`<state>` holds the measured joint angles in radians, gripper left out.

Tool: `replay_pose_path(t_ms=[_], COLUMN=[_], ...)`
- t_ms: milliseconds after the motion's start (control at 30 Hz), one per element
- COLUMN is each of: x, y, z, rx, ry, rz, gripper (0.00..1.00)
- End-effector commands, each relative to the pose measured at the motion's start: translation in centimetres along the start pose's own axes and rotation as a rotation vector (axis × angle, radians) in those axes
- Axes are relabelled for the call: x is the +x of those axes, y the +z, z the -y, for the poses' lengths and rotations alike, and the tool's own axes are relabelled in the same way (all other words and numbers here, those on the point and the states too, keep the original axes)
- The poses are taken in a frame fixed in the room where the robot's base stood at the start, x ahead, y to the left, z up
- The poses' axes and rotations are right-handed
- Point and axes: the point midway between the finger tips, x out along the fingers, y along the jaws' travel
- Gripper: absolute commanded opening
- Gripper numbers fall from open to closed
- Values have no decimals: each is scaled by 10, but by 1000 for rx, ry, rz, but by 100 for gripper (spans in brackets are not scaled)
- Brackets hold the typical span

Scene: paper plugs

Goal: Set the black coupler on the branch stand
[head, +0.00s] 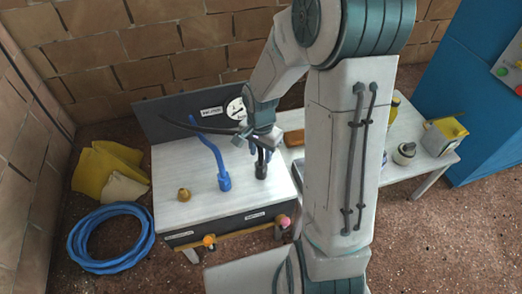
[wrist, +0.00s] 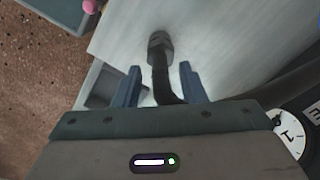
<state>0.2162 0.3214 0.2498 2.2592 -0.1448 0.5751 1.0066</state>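The black coupler (head: 261,171) is at the top of the white-topped bench (head: 205,212), on the end of a black hose. In the wrist view the coupler (wrist: 160,45) lies ahead of the fingertips. My gripper (head: 262,150) is above the coupler. In the wrist view my gripper's blue fingers (wrist: 160,78) are apart on either side of the black hose (wrist: 161,80), with gaps showing. I cannot tell whether the coupler sits on a fitting or on the bench top. I cannot tell which fitting is the branch stand; a brass fitting (head: 184,194) stands at the left.
A blue coupler (head: 224,183) with a blue hose stands left of the black one. A dark back panel (head: 172,124) carries a gauge (head: 236,108). Orange (head: 209,241) and pink (head: 284,221) knobs are at the front. A coiled blue hose (head: 76,248) lies on the floor.

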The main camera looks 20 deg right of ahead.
Motion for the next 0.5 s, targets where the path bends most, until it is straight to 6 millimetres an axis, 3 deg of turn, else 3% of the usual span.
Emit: replay_pose_path(t_ms=[500], x=[-100], y=[0], z=[0], rx=[-1], ry=[-3], rz=[-3], gripper=[37])
